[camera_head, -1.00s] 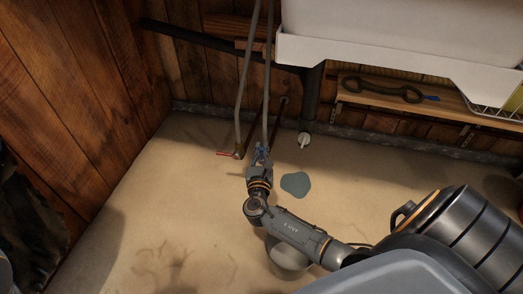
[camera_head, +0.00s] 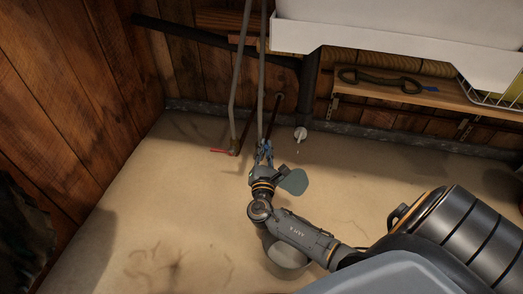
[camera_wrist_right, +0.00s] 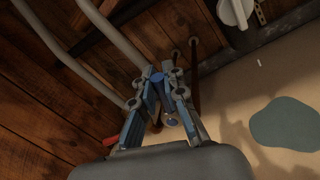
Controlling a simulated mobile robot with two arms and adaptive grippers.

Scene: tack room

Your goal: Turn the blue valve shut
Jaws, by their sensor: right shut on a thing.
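The blue valve sits low on the right-hand grey pipe near the floor. In the right wrist view its blue handle (camera_wrist_right: 158,80) shows between my fingertips, partly covered by them. My right gripper (camera_head: 264,148) is at the foot of that pipe, and its blue-padded fingers (camera_wrist_right: 163,78) are shut on the valve. In the head view the fingers hide most of the valve, so its exact angle is unclear. My left gripper is not in view.
A red-handled valve (camera_head: 219,150) sits on the pipe just to the left. A blue-grey puddle (camera_head: 296,182) lies beside my right wrist. A wooden shelf (camera_head: 440,96) and white basin (camera_head: 390,40) are to the right.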

